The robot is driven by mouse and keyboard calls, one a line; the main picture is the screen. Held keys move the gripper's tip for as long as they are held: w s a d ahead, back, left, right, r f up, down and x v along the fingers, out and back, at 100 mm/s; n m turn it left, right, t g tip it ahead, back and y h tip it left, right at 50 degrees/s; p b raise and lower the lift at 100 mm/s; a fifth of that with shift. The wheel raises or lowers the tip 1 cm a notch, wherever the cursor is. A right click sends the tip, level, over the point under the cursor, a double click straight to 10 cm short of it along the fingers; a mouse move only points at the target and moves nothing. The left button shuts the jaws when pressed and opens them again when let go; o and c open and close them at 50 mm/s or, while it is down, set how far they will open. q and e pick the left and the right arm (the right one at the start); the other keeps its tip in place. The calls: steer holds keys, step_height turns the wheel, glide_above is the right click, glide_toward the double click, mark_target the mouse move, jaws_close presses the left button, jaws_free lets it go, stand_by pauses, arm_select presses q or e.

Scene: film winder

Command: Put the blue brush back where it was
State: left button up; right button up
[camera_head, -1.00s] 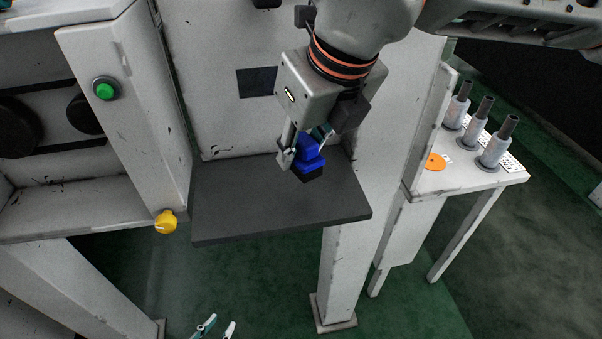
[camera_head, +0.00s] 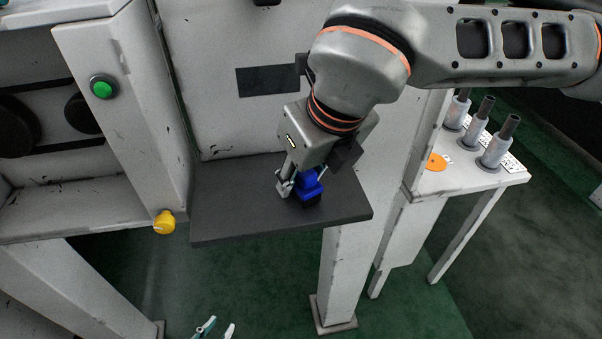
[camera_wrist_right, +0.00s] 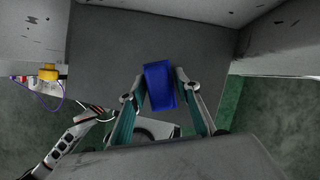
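The blue brush (camera_head: 310,188) has a blue body and a dark underside. It is upright over the dark grey shelf (camera_head: 240,215), at or just above its surface; I cannot tell if it touches. My right gripper (camera_head: 303,182) points down with a finger on each side of the brush. In the right wrist view the blue brush (camera_wrist_right: 160,86) sits between both fingertips of the right gripper (camera_wrist_right: 161,80), which close on it. My left gripper (camera_head: 217,328) shows only its fingertips at the bottom edge of the head view, apart and empty.
A white panel rises behind the shelf. A yellow knob (camera_head: 164,222) sits at the shelf's left, and a green button (camera_head: 103,87) is on the machine. A white side table (camera_head: 465,178) with grey posts stands right. The shelf's left part is bare.

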steer(key=shift+o, duration=0.2)
steer(key=shift+r, duration=0.5)
steer(key=v, duration=1.1)
steer(key=shift+s+r+p, duration=0.15)
steer(key=shift+r+p, duration=0.05)
steer(key=shift+p, duration=0.15)
steer(key=shift+d, duration=0.1)
